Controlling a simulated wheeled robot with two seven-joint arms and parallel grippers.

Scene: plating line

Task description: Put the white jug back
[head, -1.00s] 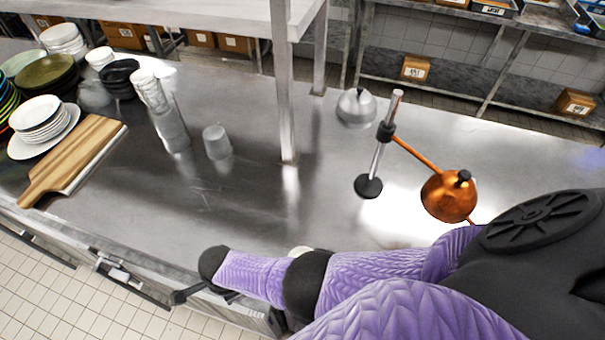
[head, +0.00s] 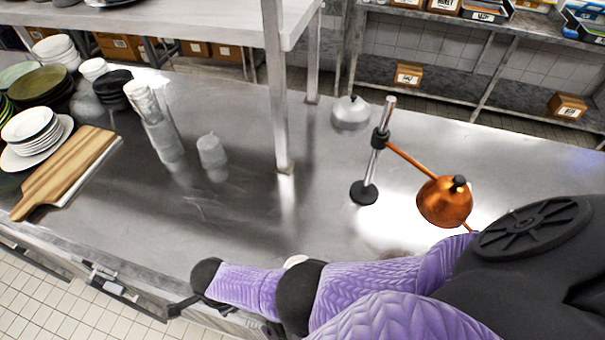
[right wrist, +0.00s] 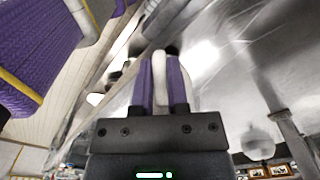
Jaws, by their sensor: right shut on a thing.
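In the right wrist view my right gripper (right wrist: 161,88) is shut on a white thing, which I take for the white jug (right wrist: 161,68). Only a narrow pale strip of it shows between the two purple fingers; the rest is hidden or blurred. In the head view my purple right arm comes in from the lower right and reaches left along the counter's front edge. Its gripper is not clear there. A small white patch (head: 295,261) shows behind the arm; I cannot tell whether it is the jug. My left gripper is in neither view.
The steel counter (head: 240,215) is clear in the middle. A cutting board (head: 65,172), plate stacks (head: 33,130), stacked white cups (head: 143,100) and a clear cup (head: 211,152) stand left. A shelf post (head: 275,90), silver dome (head: 351,112) and copper lamp (head: 443,205) stand centre and right.

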